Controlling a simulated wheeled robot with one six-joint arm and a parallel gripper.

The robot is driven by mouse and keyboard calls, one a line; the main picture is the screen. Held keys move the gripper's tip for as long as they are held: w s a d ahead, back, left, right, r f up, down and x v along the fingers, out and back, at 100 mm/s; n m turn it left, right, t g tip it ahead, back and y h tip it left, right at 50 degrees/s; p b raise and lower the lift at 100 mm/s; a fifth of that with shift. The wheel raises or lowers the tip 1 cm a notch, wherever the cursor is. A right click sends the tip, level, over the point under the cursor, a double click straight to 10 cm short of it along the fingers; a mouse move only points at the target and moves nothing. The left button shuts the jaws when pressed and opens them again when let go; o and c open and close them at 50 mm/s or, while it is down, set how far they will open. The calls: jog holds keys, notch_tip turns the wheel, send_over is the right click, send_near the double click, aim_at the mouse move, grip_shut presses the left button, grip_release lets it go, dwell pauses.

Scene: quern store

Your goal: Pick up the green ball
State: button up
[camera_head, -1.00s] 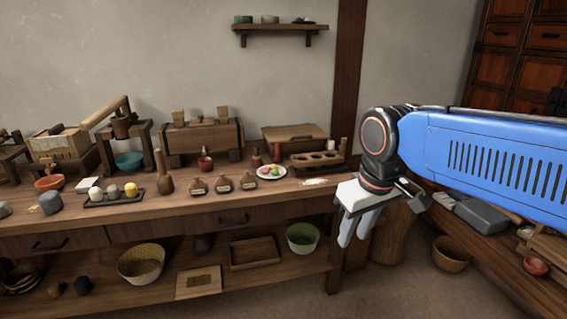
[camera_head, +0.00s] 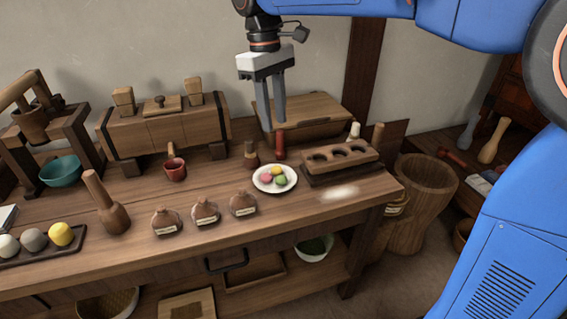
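The green ball (camera_head: 281,180) sits on a small white plate (camera_head: 259,186) on the wooden workbench. A pink ball (camera_head: 266,177) and a yellow ball (camera_head: 277,171) share the plate with it and lie close beside it. My gripper (camera_head: 273,124) points down above and behind the plate in the picture. Its two grey fingers are apart with nothing between them. It touches none of the balls.
A wooden block with round hollows (camera_head: 342,157) stands right of the plate. A red pestle-like piece (camera_head: 281,145) and a dark wooden one (camera_head: 251,155) stand behind it. Several labelled round bottles (camera_head: 205,212) stand front left. A tray (camera_head: 20,262) holds more balls.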

send_over(281, 179)
jog(key=a, duration=0.1)
jog(key=f, duration=1.1)
jog(key=shift+w+f, duration=0.4)
jog(key=shift+s+d+f, duration=0.15)
jog(key=shift+d+f, duration=0.05)
jog(key=shift+f, duration=1.15)
jog(key=shift+s+d+f, duration=0.1)
jog(key=shift+d+f, duration=0.1)
jog(key=shift+f, duration=1.15)
jog(key=shift+c, duration=0.3)
jog(key=c, duration=0.6)
